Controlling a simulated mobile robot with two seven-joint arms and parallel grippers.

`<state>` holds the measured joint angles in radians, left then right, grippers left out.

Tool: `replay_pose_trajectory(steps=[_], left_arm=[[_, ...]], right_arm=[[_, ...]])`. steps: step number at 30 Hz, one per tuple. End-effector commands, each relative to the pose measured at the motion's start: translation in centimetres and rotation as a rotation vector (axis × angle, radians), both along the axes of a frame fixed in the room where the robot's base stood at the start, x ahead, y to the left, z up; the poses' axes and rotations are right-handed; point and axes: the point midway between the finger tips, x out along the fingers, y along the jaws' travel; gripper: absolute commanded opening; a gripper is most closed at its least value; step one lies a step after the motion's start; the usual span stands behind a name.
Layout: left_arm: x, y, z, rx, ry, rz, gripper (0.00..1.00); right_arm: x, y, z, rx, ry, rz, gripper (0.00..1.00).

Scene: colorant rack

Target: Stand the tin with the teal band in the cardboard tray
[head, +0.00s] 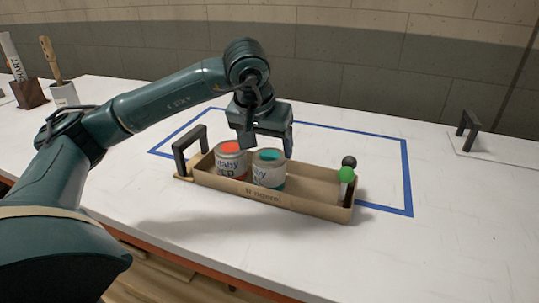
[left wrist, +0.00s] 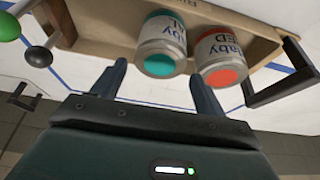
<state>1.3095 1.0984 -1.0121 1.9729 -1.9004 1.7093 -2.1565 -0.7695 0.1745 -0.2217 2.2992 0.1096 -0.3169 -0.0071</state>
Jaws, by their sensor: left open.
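The tin with the teal band and teal top (head: 269,170) stands upright in the cardboard tray (head: 215,185), near its middle. It also shows in the left wrist view (left wrist: 162,42). A similar tin with a red top (head: 231,160) stands beside it on the left; in the left wrist view this red tin (left wrist: 222,50) is to its right. My left gripper (head: 266,143) is open and empty, just above and behind the teal tin. In the left wrist view its fingers (left wrist: 158,88) are spread, with no tin between them. My right gripper is out of view.
A dark handle (head: 186,150) rises at the tray's left end. Green and black balls (head: 347,170) top posts at its right end. Blue tape (head: 408,180) outlines an area around the tray. Containers with tools (head: 62,92) stand far left. The right of the table is mostly clear.

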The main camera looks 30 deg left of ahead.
Motion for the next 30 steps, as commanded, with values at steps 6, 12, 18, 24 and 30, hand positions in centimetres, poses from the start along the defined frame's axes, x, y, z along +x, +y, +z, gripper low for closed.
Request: replay_pose_trajectory(steps=[6,12,18,24,30], left_arm=[[-1.5,-0.4,3.9,-0.001,-0.002,-0.002,0.73],[-2.1,-0.5,5.3,0.000,0.000,-0.001,0.73],[-2.2,-0.5,5.4,-0.001,0.001,-0.001,0.73],[-2.2,-0.5,5.3,0.000,0.001,-0.001,0.73],[-2.2,-0.5,5.6,0.000,0.001,-0.001,0.73]], right_arm=[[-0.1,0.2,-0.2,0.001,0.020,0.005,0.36],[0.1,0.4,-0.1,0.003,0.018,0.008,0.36],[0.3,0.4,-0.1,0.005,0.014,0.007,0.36],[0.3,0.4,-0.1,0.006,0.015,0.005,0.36],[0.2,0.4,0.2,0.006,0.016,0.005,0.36]])
